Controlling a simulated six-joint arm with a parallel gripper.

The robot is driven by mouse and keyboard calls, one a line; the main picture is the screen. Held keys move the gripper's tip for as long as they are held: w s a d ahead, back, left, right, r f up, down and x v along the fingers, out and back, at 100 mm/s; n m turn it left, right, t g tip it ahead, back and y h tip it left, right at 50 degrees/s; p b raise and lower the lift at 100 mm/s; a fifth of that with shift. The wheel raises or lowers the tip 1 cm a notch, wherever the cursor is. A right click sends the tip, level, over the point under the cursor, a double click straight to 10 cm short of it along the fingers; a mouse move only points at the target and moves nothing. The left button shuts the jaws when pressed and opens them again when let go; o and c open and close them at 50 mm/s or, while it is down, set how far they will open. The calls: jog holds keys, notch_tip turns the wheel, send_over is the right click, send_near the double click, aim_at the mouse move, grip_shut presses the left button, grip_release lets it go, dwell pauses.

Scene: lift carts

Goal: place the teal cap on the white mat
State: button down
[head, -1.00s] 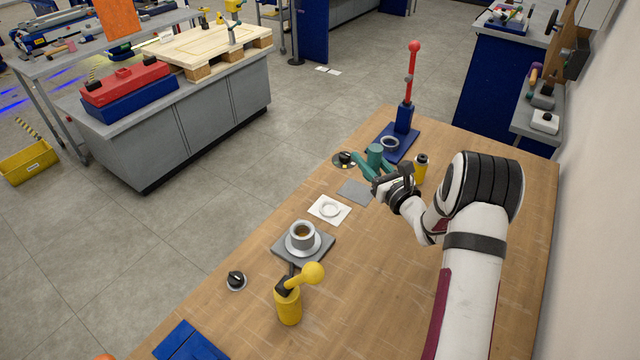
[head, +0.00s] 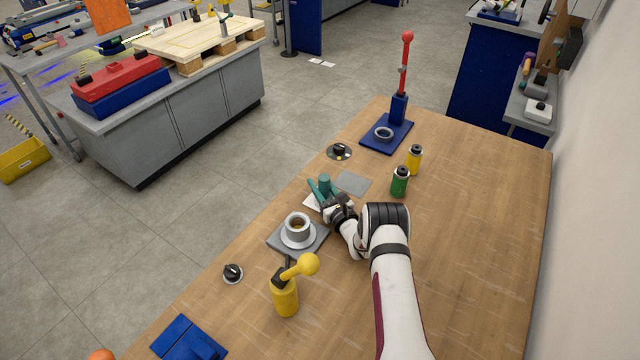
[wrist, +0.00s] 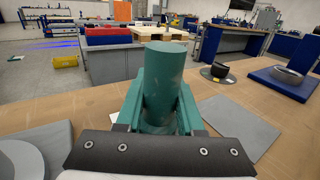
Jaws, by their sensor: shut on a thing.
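The teal cap (head: 324,183) is a plain cylinder, upright between the teal fingers of my gripper (head: 322,190). In the wrist view the cap (wrist: 163,80) stands centred between the fingers, which are shut on it.
A cup on a saucer stands on a grey tile (head: 318,243) just nearer than my gripper. A grey pad (head: 352,183), a black knob (head: 339,152), green (head: 400,182) and yellow (head: 414,160) bottles and a blue stand (head: 372,142) are farther back. A yellow lever device (head: 285,297) is in front.

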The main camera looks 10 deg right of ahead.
jog(key=shift+f, duration=0.1)
jog(key=c, duration=0.5)
grip_release()
